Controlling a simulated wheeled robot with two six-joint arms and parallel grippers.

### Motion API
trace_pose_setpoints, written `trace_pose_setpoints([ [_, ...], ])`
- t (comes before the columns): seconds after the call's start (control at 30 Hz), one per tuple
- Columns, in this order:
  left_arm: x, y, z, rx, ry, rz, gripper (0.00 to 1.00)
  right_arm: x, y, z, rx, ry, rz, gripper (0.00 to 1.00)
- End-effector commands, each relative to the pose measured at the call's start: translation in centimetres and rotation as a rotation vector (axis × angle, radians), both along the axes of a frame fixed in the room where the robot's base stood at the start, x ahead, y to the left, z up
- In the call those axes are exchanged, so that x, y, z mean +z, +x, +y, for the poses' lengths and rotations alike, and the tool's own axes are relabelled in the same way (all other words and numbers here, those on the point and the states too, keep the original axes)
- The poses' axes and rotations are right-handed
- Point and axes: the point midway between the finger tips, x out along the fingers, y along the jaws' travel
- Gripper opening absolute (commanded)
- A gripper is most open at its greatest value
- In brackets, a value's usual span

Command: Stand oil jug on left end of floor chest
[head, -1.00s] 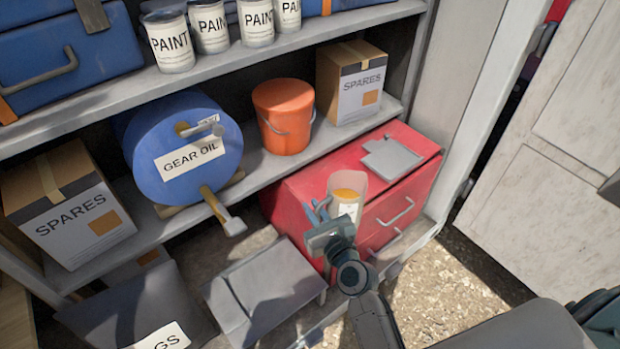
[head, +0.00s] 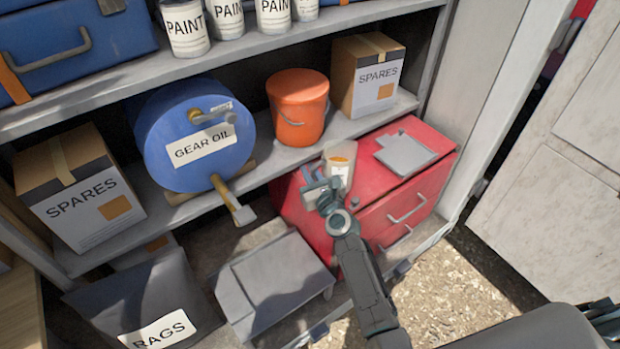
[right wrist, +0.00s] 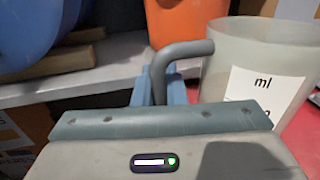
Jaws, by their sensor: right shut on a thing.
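The jug's base is hidden. My left gripper is not in view.
A grey tray-like plate (head: 405,155) lies on the chest top to the right of the jug. The orange bucket (head: 298,108) and the blue gear oil drum (head: 190,135) stand on the shelf above.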

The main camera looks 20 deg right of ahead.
Motion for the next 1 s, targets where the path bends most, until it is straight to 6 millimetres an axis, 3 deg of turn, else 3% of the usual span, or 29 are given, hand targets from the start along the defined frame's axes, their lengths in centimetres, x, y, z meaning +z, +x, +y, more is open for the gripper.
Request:
trace_pose_setpoints([
  [0.43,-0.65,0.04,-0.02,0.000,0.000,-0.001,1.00,-0.63,0.02,-0.02,-0.001,-0.002,-0.003,0.00],
  [0.47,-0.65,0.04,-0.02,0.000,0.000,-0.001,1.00,-0.76,-0.01,0.01,0.000,0.000,0.000,0.13],
  [0.57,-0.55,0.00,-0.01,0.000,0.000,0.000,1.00,-0.66,-0.01,0.01,0.000,0.000,0.000,0.33],
  [0.93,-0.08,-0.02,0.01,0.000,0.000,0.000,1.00,-0.11,-0.01,0.01,0.000,-0.001,-0.001,0.33],
  [1.0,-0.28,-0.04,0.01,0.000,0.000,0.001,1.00,-0.53,-0.91,-0.13,0.000,0.000,0.002,0.33],
])
